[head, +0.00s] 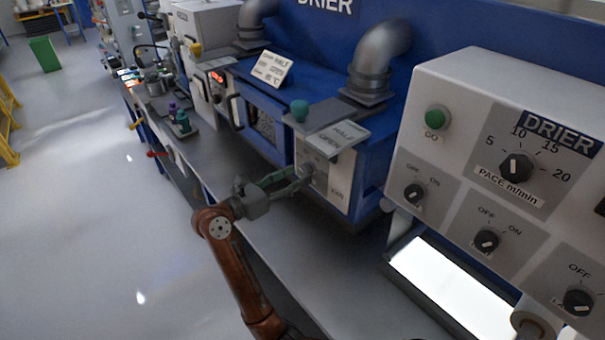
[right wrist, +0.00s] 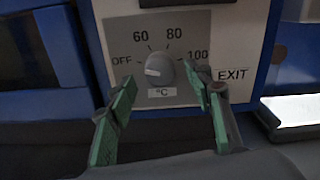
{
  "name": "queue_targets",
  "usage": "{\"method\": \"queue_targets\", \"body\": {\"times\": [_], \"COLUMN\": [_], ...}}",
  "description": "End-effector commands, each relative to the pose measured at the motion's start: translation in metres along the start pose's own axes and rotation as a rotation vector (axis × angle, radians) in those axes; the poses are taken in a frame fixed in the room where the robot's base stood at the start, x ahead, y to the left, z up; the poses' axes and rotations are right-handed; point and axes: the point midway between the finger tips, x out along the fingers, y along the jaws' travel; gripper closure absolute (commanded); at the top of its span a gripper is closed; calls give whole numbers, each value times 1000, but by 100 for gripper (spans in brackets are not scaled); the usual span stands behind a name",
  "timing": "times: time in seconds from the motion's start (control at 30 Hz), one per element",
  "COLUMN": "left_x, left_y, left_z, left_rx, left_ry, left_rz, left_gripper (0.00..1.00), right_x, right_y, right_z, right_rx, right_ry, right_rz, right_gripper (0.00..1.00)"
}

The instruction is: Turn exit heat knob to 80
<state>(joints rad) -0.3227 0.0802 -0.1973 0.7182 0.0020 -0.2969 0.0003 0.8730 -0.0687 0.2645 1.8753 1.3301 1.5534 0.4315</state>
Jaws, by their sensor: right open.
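The exit heat knob (right wrist: 158,68) is a round grey dial on a grey plate marked OFF, 60, 80, 100 and °C, with EXIT printed to its right. Its pale pointer mark appears to point left, toward the OFF side. In the head view the knob (head: 308,170) sits low on the white front of the blue drier. My right gripper (head: 294,182) is open in front of it. In the right wrist view its green fingers (right wrist: 163,84) stand one on each side of the knob, with visible gaps. My left gripper is not in view.
A white DRIER control panel (head: 500,160) with several black knobs juts out at the right, above a bright lit panel (head: 455,285). A grey ledge (head: 240,190) runs below the machines. Open floor (head: 90,220) lies to the left.

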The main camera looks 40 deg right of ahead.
Motion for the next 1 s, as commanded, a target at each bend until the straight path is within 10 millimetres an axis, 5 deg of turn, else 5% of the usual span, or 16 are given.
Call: {"method": "queue_targets", "body": {"times": [0.2,0.5,1.0], "left_x": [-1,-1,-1], "left_y": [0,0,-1], "left_z": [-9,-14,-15], "left_rx": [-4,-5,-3], "left_ry": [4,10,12], "left_rz": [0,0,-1], "left_gripper": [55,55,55], "right_x": [23,25,25], "right_y": [0,0,0], "right_z": [0,0,0], "right_rx": [0,0,0], "right_ry": [-1,0,0], "right_rz": [-2,-1,-1], "right_gripper": [53,53,87]}}
